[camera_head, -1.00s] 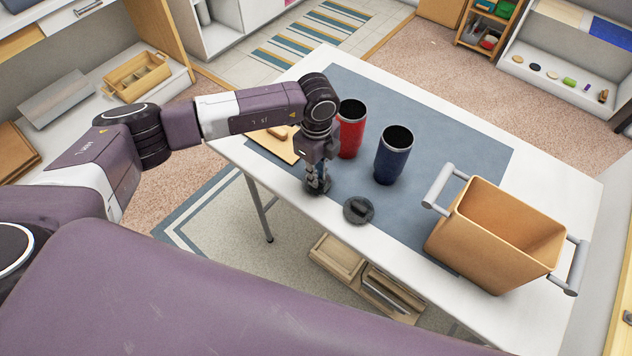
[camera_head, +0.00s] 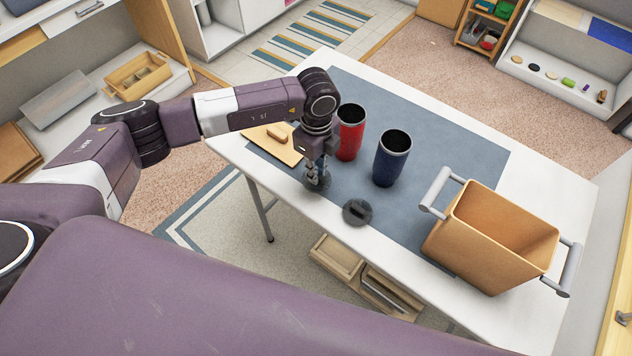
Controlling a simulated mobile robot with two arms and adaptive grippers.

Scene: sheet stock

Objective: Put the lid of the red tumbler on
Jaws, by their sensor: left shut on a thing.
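The red tumbler (camera_head: 349,142) stands upright on the blue-grey mat, its dark mouth open with no lid on it. My left gripper (camera_head: 317,176) points down near the table's front edge, in front and to the left of the red tumbler. It is shut on a dark round lid (camera_head: 318,185), which its fingers partly cover. The lid is at or just above the table; the exact gap is hard to tell. A second dark lid with a raised grip (camera_head: 357,212) lies to the right, near the front edge. My right gripper is out of view.
A dark blue open tumbler (camera_head: 391,160) stands right of the red one. A wooden board (camera_head: 268,142) with a tan object lies left, behind my left wrist. A tan bin (camera_head: 487,250) with grey handles stands at the right. The mat (camera_head: 440,130) is clear behind the tumblers.

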